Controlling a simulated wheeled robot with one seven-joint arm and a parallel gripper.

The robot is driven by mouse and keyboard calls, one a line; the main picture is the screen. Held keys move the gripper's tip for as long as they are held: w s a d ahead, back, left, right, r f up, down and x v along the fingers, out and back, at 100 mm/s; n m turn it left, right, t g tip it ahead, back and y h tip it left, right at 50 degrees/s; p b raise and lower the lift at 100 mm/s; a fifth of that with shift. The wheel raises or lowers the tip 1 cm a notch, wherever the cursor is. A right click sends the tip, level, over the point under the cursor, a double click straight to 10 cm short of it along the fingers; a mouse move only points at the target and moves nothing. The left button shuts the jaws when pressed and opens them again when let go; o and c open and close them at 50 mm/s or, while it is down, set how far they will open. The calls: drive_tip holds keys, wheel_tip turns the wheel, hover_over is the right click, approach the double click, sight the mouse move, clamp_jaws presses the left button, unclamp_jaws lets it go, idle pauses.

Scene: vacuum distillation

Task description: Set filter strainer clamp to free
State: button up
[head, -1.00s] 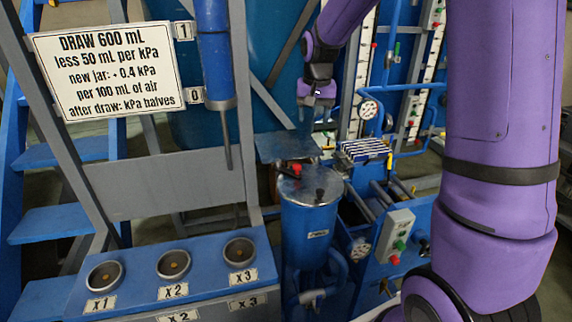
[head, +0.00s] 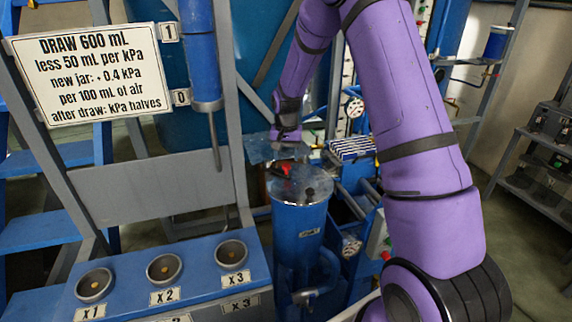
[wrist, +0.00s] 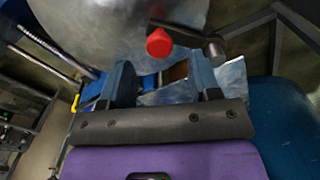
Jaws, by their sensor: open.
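The filter strainer (head: 300,235) is a blue upright cylinder with a shiny metal lid (head: 308,187). Its clamp shows as a red knob (head: 284,170) at the lid's back left edge. In the wrist view the red knob (wrist: 159,43) sits on the end of a dark metal lever (wrist: 190,34) by the round lid (wrist: 100,25). My gripper (head: 286,143) is just behind and above the clamp. In the wrist view my gripper (wrist: 163,78) is open and empty, with the knob ahead of the gap between its fingers, apart from them. The clamp's base is hard to make out.
A grey metal plate (head: 262,150) stands behind the strainer, close to my gripper. A blue bench (head: 130,272) with several round sockets is at the left, below a white sign (head: 95,75). A striped box (head: 350,150) and pipework lie to the right.

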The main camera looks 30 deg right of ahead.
sight(286, 165)
drive_tip(key=shift+f, duration=1.95)
drive_tip(key=shift+c, duration=0.2)
clamp_jaws()
